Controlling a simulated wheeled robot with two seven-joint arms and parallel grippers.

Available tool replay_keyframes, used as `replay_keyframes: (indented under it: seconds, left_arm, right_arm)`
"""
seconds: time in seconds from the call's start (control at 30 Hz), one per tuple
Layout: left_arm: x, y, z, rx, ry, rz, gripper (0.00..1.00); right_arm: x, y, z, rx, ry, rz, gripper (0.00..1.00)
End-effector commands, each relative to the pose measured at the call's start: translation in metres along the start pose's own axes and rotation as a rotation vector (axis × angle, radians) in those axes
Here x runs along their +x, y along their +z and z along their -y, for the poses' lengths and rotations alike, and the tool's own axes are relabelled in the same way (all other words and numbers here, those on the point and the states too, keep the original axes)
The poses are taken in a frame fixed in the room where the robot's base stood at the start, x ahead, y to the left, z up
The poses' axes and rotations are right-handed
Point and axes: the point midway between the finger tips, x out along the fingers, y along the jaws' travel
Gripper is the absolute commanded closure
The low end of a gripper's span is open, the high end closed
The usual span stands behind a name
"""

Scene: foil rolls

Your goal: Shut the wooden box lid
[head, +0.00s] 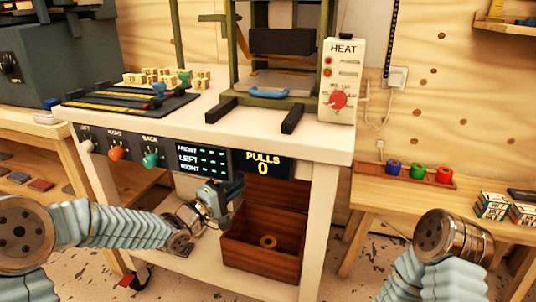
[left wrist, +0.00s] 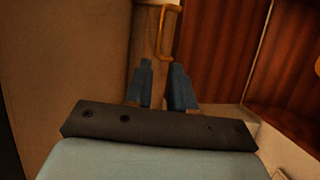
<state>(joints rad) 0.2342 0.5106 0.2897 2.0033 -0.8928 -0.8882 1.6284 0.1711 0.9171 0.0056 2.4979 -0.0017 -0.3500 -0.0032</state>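The reddish-brown wooden box (head: 258,260) stands on the lower shelf under the bench. My left gripper (head: 236,189) is at the left of the raised lid, above the box's left side. In the left wrist view its two blue fingers (left wrist: 162,75) are apart with nothing between them. The lid (left wrist: 218,40) is beyond and to the right of them; contact cannot be told. My right arm shows at the lower right, but its gripper is out of frame.
The white bench top (head: 200,112) overhangs the box, and a bench leg (head: 318,230) stands close to its right. The lower shelf (head: 205,262) has bare room left of the box. A wooden side table (head: 435,200) stands at the right.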

Motion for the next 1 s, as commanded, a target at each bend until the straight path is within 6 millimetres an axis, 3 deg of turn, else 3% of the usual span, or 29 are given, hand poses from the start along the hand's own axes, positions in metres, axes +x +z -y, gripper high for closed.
replay_keyframes:
  seconds: [0.17,0.6,0.8,1.0]
  left_arm:
    - [0.022,0.002,-0.001,-0.006,0.007,0.007,0.77]
    - [0.116,0.002,-0.001,-0.006,0.004,0.005,0.77]
    - [0.134,0.001,-0.001,-0.005,0.003,0.003,0.77]
    - [0.137,0.001,-0.001,-0.005,0.001,0.002,0.77]
  right_arm:
    - [0.002,0.000,-0.001,0.000,0.000,0.001,1.00]
    - [0.003,0.000,-0.001,0.000,0.000,0.001,1.00]
    - [0.003,0.000,-0.001,0.000,0.000,0.001,1.00]
    - [0.003,0.000,-0.001,0.000,0.000,0.001,1.00]
